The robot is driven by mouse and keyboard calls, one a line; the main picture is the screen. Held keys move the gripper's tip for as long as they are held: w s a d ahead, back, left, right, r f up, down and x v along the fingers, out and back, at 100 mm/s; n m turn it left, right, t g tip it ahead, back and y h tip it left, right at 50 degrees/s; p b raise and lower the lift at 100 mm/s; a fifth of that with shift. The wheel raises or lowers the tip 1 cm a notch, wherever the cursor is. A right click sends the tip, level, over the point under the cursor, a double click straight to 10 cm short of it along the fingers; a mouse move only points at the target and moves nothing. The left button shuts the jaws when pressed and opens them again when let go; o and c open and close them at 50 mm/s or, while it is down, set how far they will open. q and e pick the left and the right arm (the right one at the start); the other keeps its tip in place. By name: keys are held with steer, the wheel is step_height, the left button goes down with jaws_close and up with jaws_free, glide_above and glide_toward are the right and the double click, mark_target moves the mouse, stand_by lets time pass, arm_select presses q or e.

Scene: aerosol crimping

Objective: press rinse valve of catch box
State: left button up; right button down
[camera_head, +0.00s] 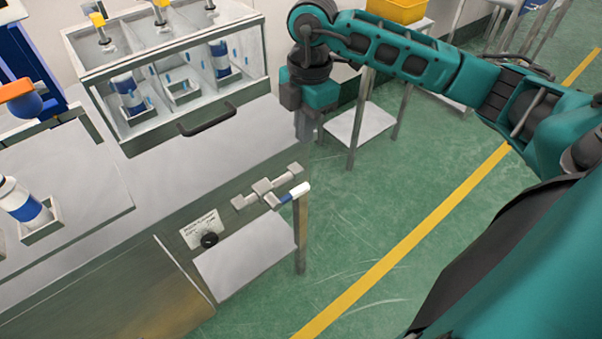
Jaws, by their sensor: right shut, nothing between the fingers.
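A metal valve (263,188) with a short blue and white lever (293,193) is mounted on the front of the steel bench. A clear-fronted box (175,75) with a dark handle stands on the bench at the upper left; I cannot tell whether it is the catch box. It holds blue and white cans in separate compartments. My right gripper (308,128) is shut and empty. It points down beside the bench's right end, above and behind the valve in the picture, and apart from it. My left gripper is not in view.
A small metal shelf (245,262) and a labelled plate with a black knob (208,240) are below the valve. A white side table (360,128) and a yellow crate (398,9) are behind my right arm. Green floor with a yellow line is clear at right.

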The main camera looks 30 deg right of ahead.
mark_target(300, 188)
steer(key=f, duration=0.9)
steer(key=a+f, duration=0.1)
steer(key=f, duration=0.4)
steer(key=shift+b, duration=0.4)
steer(key=shift+d+f, duration=0.1)
